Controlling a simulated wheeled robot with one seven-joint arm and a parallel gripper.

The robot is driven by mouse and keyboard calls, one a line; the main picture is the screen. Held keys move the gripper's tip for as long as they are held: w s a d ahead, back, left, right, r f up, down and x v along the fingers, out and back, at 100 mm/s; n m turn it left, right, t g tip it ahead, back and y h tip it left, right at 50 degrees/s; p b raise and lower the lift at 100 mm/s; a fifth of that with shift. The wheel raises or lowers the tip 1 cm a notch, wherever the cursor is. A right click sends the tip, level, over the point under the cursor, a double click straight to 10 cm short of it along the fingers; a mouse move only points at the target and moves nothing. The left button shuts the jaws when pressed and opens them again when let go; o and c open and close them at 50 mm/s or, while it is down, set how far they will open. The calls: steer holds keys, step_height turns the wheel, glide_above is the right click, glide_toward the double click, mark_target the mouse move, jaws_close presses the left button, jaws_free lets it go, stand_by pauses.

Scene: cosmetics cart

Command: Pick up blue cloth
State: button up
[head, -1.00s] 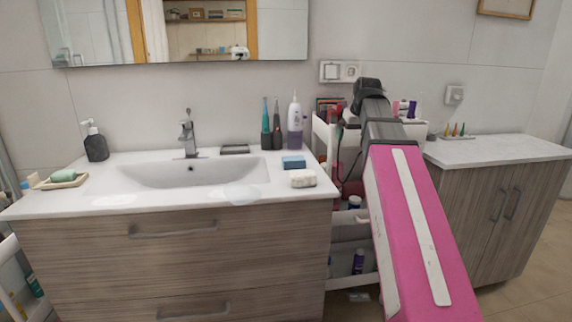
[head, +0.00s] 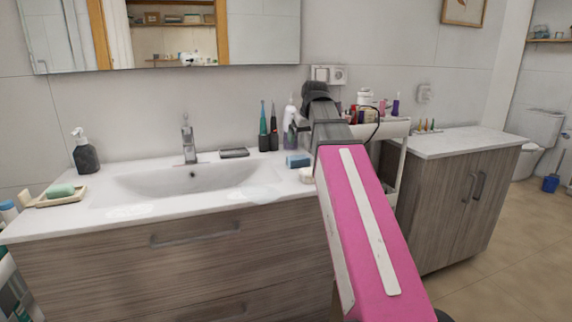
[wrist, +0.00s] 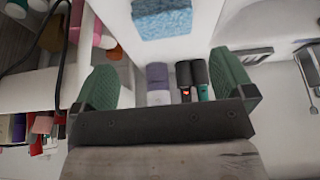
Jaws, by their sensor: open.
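The blue cloth (head: 298,160) lies as a small folded block on the right end of the white sink counter, just left of my arm. In the head view the fingers are hidden by my own arm.
A white bar (head: 306,175) sits in front of the cloth, partly covered by my arm. A purple-and-white bottle (head: 290,128) and two dark-based toothbrushes (head: 268,138) stand behind it. The cart (head: 398,128) with cosmetics stands right.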

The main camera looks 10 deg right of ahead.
mark_target(299, 158)
steer(key=shift+x, duration=5.4)
steer(key=shift+a, duration=0.15)
steer(key=c, duration=0.6)
